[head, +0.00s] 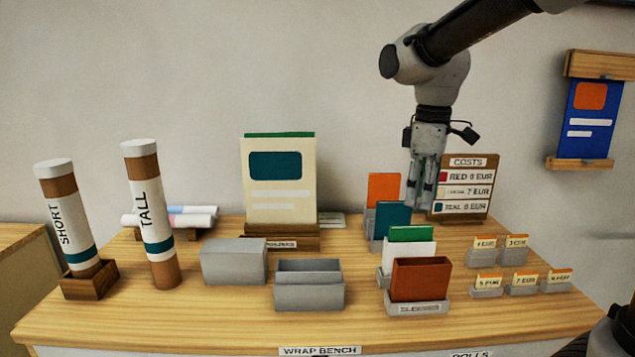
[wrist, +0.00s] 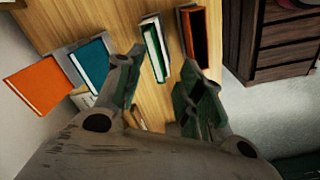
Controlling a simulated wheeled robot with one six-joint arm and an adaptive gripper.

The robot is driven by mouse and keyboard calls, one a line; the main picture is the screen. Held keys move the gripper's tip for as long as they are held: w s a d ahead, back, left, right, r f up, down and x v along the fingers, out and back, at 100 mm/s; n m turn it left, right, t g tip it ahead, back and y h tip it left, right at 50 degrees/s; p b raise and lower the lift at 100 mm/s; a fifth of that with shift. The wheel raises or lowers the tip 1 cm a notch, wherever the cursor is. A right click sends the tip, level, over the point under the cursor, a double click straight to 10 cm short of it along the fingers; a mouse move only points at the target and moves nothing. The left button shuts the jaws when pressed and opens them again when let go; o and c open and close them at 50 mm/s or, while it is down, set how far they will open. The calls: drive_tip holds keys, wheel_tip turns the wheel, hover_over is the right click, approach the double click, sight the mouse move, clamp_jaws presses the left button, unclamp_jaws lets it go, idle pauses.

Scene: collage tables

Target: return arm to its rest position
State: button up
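My gripper (head: 424,205) hangs from my arm over the back right of the wrap bench (head: 200,320), fingers pointing down. It is in front of the costs sign and right of the orange and teal sleeves. In the wrist view my gripper's two fingers (wrist: 155,100) are apart, with bare wood and part of a small card seen between them. Nothing is held. In the wrist view an orange sleeve (wrist: 42,92) and a teal sleeve (wrist: 89,62) are on the left, and a green-and-white one (wrist: 154,48) is beyond the fingertips.
The costs sign (head: 466,190) stands close behind my gripper. A brown sleeve (head: 420,279) and several small price cards (head: 489,279) stand at the right. Two grey boxes (head: 310,292), the tall tube (head: 150,215) and the short tube (head: 70,220) are further left. A blue poster (head: 588,118) hangs on the wall.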

drive_tip(key=s+d+f+m+t, duration=0.1)
drive_tip(key=s+d+m+t, duration=0.3)
drive_tip(key=s+d+m, duration=0.7)
drive_tip(key=s+d, duration=0.3)
drive_tip(key=s, duration=0.3)
drive_tip(key=shift+s+d+f+m, duration=0.15)
drive_tip(key=shift+s+f+m, duration=0.1)
drive_tip(key=shift+s+m, duration=0.15)
